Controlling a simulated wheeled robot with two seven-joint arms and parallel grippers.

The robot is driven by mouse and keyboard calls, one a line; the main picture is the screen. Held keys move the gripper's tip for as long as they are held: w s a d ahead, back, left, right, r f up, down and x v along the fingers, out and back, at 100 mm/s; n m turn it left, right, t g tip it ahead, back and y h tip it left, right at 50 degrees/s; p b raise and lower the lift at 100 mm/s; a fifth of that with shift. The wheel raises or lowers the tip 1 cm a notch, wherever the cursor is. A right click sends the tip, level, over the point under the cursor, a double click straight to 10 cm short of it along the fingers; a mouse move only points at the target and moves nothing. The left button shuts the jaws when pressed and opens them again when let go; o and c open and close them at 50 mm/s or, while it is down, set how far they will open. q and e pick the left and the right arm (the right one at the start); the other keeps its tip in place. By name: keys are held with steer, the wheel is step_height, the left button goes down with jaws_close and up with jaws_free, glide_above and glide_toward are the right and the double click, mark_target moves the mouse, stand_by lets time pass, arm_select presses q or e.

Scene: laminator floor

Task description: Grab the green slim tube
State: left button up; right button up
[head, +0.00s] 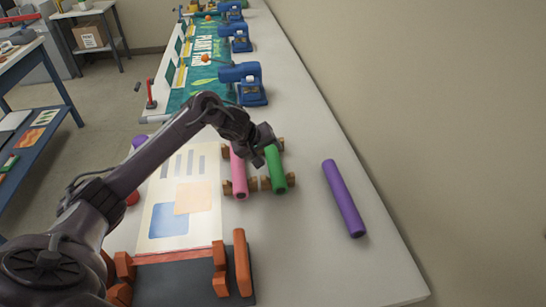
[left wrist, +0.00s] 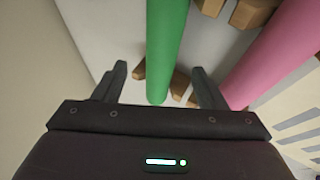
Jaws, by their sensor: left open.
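The green slim tube (head: 276,170) lies on small wooden cradles on the table, beside a pink tube (head: 238,172). My left gripper (head: 262,150) is over the far part of the green tube in the head view. In the left wrist view, my left gripper (left wrist: 160,85) is open, with the green tube (left wrist: 165,50) passing between its two fingers. The fingers appear apart from the tube; I cannot tell how far above it they are. The pink tube (left wrist: 275,55) lies to the right of the fingers. My right gripper is not seen.
A purple tube (head: 343,198) lies on the bare table right of the cradles. A printed sheet (head: 182,200) lies to the left, with an orange-fitted device (head: 240,262) in front. Blue clamps (head: 250,88) stand further back. The front right table is clear.

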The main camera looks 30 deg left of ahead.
mark_target(270, 156)
arm_select(q)
steer(key=shift+w+d+f, duration=0.15)
steer(key=shift+f, duration=0.25)
steer(key=x, duration=0.5)
steer(key=c, duration=1.1)
